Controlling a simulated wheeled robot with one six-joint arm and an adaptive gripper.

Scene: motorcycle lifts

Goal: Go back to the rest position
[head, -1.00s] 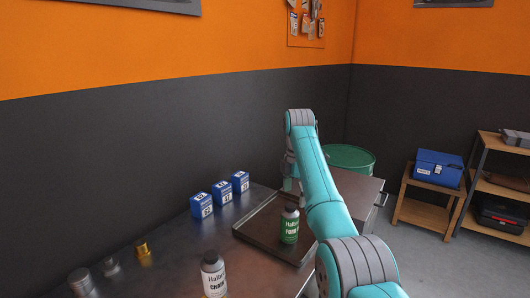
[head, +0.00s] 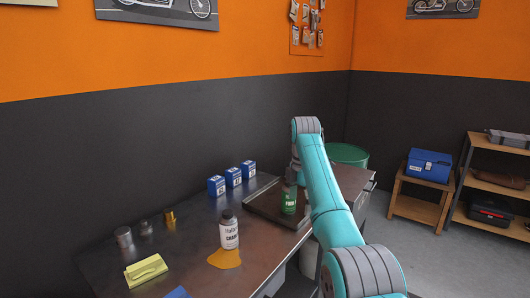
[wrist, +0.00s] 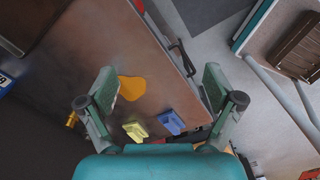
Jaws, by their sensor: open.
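My arm (head: 325,185) reaches forward over the right side of the metal workbench (head: 185,250) in the head view. Its far end bends down behind the green-labelled bottle (head: 289,198), so my gripper is mostly hidden there. In the wrist view my gripper (wrist: 158,78) is open, its two fingers wide apart with nothing between them. Beyond the fingers lie the bench top, an orange patch (wrist: 132,88), a yellow cloth (wrist: 135,130) and a blue one (wrist: 171,122). None of these touches the fingers.
A white-labelled bottle (head: 229,232) stands by the orange patch. The green-labelled bottle stands at a dark tray (head: 262,212). Blue boxes (head: 233,178) and small metal cylinders (head: 124,238) line the bench's wall side. A green drum (head: 348,154) stands behind.

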